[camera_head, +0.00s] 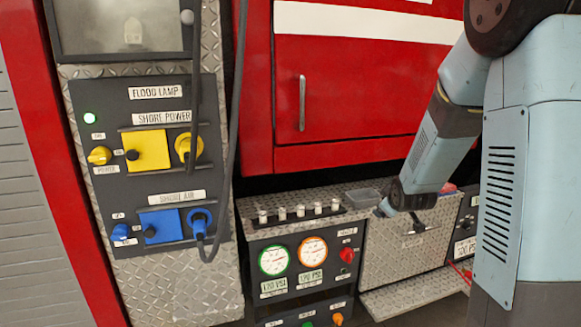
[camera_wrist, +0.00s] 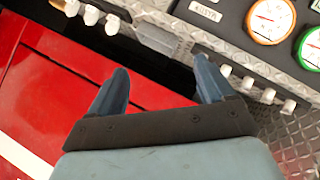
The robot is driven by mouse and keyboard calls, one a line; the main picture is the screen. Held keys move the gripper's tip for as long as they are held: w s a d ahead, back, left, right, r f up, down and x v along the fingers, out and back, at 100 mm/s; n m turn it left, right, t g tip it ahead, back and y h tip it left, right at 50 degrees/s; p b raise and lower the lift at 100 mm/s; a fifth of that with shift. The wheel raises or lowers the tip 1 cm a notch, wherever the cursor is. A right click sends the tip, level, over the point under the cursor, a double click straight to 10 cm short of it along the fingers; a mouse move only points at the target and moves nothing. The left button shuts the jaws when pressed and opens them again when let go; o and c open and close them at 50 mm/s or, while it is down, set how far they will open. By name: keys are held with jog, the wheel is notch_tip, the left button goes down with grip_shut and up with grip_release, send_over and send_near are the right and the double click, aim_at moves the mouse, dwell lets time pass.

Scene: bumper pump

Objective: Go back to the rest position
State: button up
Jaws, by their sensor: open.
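My gripper (camera_wrist: 158,85) shows in the wrist view with its two blue fingers spread apart and nothing between them.
The red truck body with its door (camera_head: 350,90) stands behind the bumper. A row of white-topped levers (camera_head: 300,212) and a gauge panel (camera_head: 293,258) are left of my gripper. A grey tray (camera_head: 363,197) sits close by. The power panel (camera_head: 150,160) with a hanging cable is farther left.

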jog(key=s+a+r+m+g, duration=0.2)
jog(key=s+r, duration=0.3)
jog(key=s, duration=0.6)
jog(key=s+a+r+m+g, duration=0.1)
jog(key=s+a+r+m, duration=0.1)
jog(key=s, duration=0.9)
jog(key=s+a+r+m+g+y, duration=0.1)
jog(key=s+r+m+g, duration=0.1)
jog(key=s+r, duration=0.5)
jog(key=s+m, duration=0.1)
jog(key=s, duration=0.4)
jog(key=shift+a+r+m+g, duration=0.3)
jog(key=shift+a+m, duration=0.1)
jog(key=shift+c, duration=0.2)
